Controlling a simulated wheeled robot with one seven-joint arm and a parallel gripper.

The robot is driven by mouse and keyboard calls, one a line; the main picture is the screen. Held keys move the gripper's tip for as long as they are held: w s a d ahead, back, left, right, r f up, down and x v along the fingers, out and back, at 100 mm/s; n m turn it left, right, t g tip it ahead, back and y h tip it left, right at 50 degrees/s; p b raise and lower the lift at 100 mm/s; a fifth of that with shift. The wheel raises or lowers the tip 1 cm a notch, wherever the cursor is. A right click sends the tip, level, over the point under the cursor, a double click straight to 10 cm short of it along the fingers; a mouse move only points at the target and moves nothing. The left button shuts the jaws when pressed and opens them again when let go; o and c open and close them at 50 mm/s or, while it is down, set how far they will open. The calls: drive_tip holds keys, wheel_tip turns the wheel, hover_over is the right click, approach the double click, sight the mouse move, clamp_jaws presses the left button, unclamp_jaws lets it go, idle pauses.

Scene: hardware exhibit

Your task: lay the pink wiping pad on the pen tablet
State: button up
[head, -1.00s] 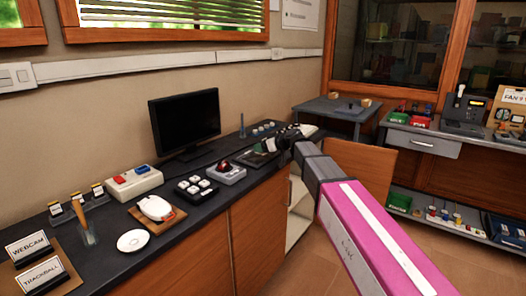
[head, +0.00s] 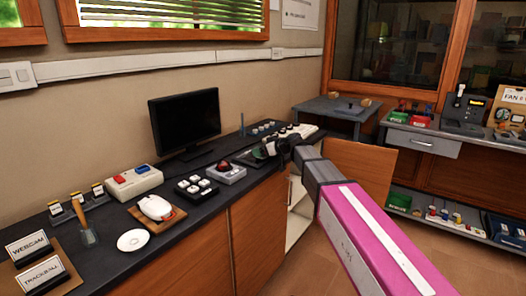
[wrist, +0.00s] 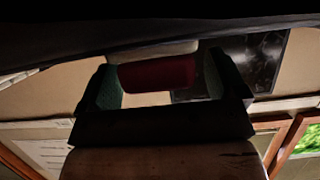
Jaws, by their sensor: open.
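In the head view my gripper (head: 270,149) is low over the far part of the dark counter, beside a dark flat item with a green patch (head: 254,157); this may be the pen tablet, but I cannot be sure. In the wrist view my open gripper (wrist: 162,88) has its two fingers spread. A dark red-pink block (wrist: 158,73), likely the wiping pad, shows between the fingertips, with a pale grey thing just beyond it. I cannot tell whether the fingers touch it. The pad is not visible in the head view, where my gripper may hide it.
A row of small knobs (head: 266,128) lies behind my gripper. A cabinet door (head: 359,169) stands open at right.

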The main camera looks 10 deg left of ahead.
drive_tip(key=v, duration=1.2)
drive_tip(key=s+d+f+m+g+h, duration=0.1)
drive_tip(key=s+d+f+m+h, duration=0.3)
drive_tip(key=s+d+f, duration=0.3)
drive_tip(key=s+d+f+m+g+h, duration=0.2)
drive_tip(key=s+d+f+m+h, duration=0.2)
drive_tip(key=d+f, duration=1)
drive_tip(key=s+d+f+m+g+h, duration=0.2)
drive_tip(key=s+d+f+m+h, duration=0.2)
drive_tip(key=s+d+f, duration=0.5)
drive_tip(key=d+f+m, duration=0.1)
drive_tip(key=d+f, duration=0.1)
drive_tip(key=d, duration=0.2)
drive_tip(key=shift+s+m+h, duration=0.3)
